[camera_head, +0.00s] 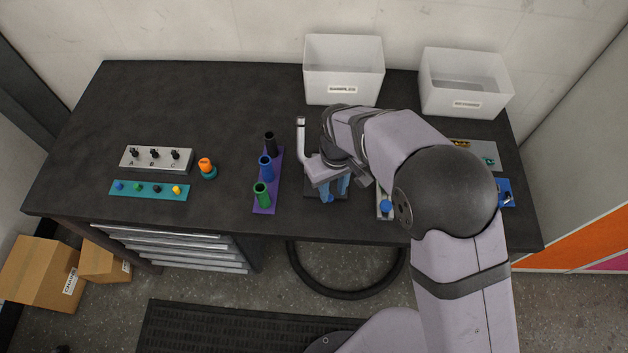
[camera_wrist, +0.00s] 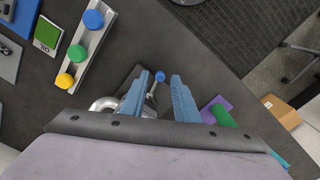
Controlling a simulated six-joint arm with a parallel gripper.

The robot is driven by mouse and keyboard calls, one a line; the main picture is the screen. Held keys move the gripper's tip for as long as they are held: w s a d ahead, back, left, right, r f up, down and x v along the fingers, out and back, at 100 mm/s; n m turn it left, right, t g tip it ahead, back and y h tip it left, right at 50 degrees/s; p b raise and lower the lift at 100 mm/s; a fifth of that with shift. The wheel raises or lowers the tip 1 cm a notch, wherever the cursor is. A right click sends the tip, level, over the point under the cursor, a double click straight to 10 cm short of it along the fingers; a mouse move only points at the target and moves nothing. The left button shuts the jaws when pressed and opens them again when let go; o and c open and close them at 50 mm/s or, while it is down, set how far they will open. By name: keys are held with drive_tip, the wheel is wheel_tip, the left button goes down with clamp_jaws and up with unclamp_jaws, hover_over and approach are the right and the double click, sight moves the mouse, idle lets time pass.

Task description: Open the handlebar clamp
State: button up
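The silver bent handlebar tube (camera_head: 302,140) rises from a dark fixture on the bench; its curve also shows in the wrist view (camera_wrist: 104,103). In the wrist view, a small lever with a blue knob (camera_wrist: 160,76) sticks up beside the tube. My gripper (camera_wrist: 163,77) has its two blue fingers apart, pointing down at the fixture, with the knob showing between their tips. I see no clear contact between fingers and knob. In the head view my gripper (camera_head: 335,188) covers most of the fixture, so the clamp body is hidden there.
A purple rack (camera_head: 265,205) with black, blue and green grips stands left of the fixture. A rail with coloured knobs (camera_wrist: 93,42) lies on the other side. White bins (camera_head: 343,92) (camera_head: 465,98) stand at the back. The bench's left half has free room.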

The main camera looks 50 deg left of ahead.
sight(332, 199)
drive_tip(key=shift+r+p, duration=1.15)
drive_tip(key=shift+r, duration=0.4)
drive_tip(key=shift+f+m, duration=0.2)
drive_tip(key=shift+m, duration=0.1)
drive_tip(key=shift+m+g+h, duration=0.3)
drive_tip(key=shift+g+h, duration=0.1)
drive_tip(key=shift+h, duration=0.5)
drive_tip(key=s+d+f, duration=0.1)
drive_tip(key=d, duration=0.2)
drive_tip(key=s+d+f, duration=0.1)
drive_tip(key=d, duration=0.1)
drive_tip(key=s+d+f, duration=0.1)
drive_tip(key=d+f, duration=0.1)
drive_tip(key=d, duration=0.1)
drive_tip(key=shift+s+d, duration=0.35)
drive_tip(key=shift+s, duration=0.05)
drive_tip(key=w+d+r+m, duration=0.2)
drive_tip(key=d+r+m, duration=0.1)
drive_tip(key=d, duration=0.8)
drive_tip(key=w+d+r+m+y+b, duration=0.1)
drive_tip(key=d+r+m, duration=0.3)
drive_tip(key=d, duration=0.8)
drive_tip(key=w+d+r+m+b, duration=0.1)
drive_tip(key=w+d+r+m, duration=0.2)
drive_tip(key=d, duration=0.9)
drive_tip(key=r+m, duration=0.1)
drive_tip(key=m, duration=0.2)
drive_tip(key=shift+w+d+r+m+t+y, duration=0.15)
drive_tip(key=shift+w+d+m+t+y, duration=0.1)
drive_tip(key=shift+m+t+y, duration=0.15)
